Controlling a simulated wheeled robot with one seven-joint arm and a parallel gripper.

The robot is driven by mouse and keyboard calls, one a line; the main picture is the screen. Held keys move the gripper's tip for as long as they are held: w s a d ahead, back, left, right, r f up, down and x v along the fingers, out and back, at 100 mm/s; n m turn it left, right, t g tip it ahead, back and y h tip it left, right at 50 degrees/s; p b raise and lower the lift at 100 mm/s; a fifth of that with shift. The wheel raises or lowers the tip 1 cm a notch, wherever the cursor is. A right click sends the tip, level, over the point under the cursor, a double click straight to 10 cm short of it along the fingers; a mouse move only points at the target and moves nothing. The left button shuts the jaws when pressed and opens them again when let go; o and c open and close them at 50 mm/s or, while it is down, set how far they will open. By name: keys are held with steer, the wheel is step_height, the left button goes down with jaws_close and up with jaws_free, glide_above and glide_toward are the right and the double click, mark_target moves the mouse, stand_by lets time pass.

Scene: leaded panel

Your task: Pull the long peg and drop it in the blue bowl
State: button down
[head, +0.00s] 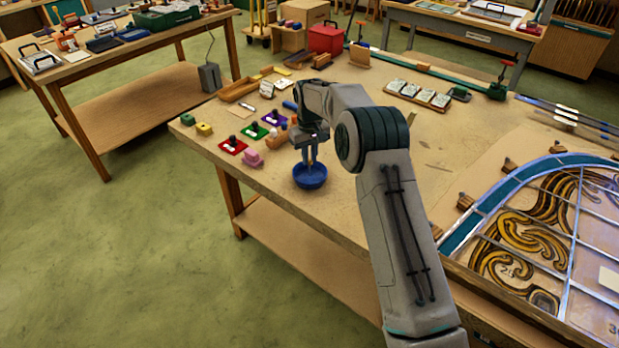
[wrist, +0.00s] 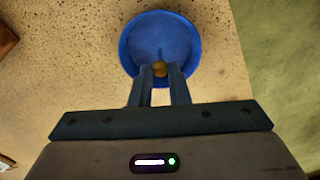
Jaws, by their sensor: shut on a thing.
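The blue bowl (head: 310,177) stands near the front left edge of the workbench. My gripper (head: 310,160) is directly above the bowl, pointing down, and is shut on a small brownish peg. In the wrist view the peg (wrist: 160,69) shows as a rounded tan end between the fingertips (wrist: 160,75), over the inside of the blue bowl (wrist: 128,50). The bowl looks empty apart from a dark line that may be a shadow. I cannot tell how far the peg reaches down or whether it touches the bowl.
The leaded panel (head: 540,240) fills the bench's right side. The bench edge is just in front of the bowl.

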steer(key=shift+f, duration=0.45)
steer(key=c, duration=1.3)
jaws_free()
